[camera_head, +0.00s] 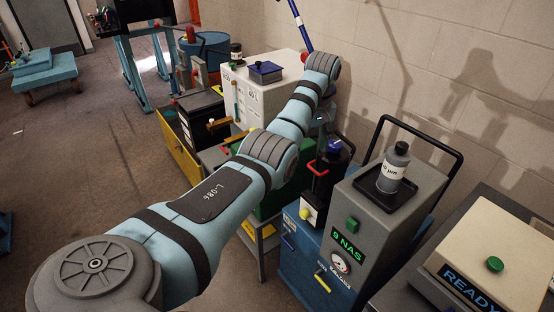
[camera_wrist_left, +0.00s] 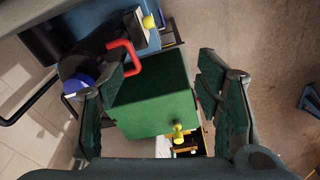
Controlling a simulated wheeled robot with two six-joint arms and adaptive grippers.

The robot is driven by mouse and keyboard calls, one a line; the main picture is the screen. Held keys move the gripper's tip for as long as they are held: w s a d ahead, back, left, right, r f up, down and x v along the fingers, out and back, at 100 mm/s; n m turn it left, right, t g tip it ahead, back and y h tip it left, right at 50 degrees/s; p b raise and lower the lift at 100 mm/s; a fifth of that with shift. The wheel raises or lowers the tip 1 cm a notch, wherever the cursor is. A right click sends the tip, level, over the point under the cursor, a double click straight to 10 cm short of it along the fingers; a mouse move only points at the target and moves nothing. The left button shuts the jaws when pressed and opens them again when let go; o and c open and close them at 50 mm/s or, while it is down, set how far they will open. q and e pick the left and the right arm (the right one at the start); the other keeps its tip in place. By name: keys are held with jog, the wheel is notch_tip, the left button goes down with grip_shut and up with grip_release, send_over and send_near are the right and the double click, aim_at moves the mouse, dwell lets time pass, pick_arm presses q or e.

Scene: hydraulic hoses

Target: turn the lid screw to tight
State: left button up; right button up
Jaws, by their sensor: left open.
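My left gripper (camera_wrist_left: 165,75) is open in the left wrist view, with one dark green, padded finger on each side and nothing held between them. In the head view the left gripper (camera_head: 323,117) is small and partly hidden past the wrist. Below and between the fingers is a green box (camera_wrist_left: 155,95), also seen behind my arm in the head view (camera_head: 292,182). A yellow knob (camera_wrist_left: 179,130) sits at its lower edge. A blue cap (camera_wrist_left: 78,84) on a dark container is by the left finger; it also shows in the head view (camera_head: 334,147). I cannot tell which part is the lid screw.
A red handle (camera_wrist_left: 124,57) stands close beside the left finger. A blue and grey unit with a gauge (camera_head: 341,262) carries a bottle (camera_head: 394,168) in a black tray. A cream box (camera_head: 500,262) is at the right. The wall is close behind; open floor lies left.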

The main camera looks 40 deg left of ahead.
pick_arm(q)
jog(key=s+d+f+m+y, duration=0.1)
jog(key=s+f+m, duration=0.1)
jog(key=f, duration=0.5)
jog(key=s+d+f+m, duration=0.1)
jog(key=s+f+m, duration=0.1)
jog(key=f, duration=0.6)
jog(key=s+d+f+m+t, duration=0.1)
jog(key=s+d+f+m, duration=0.2)
jog(key=s+f, duration=0.4)
jog(key=shift+s+d+m+t, duration=0.25)
jog(key=shift+s+m+t, duration=0.05)
jog(key=shift+s, duration=0.45)
pick_arm(e)
jog(key=shift+s, duration=0.15)
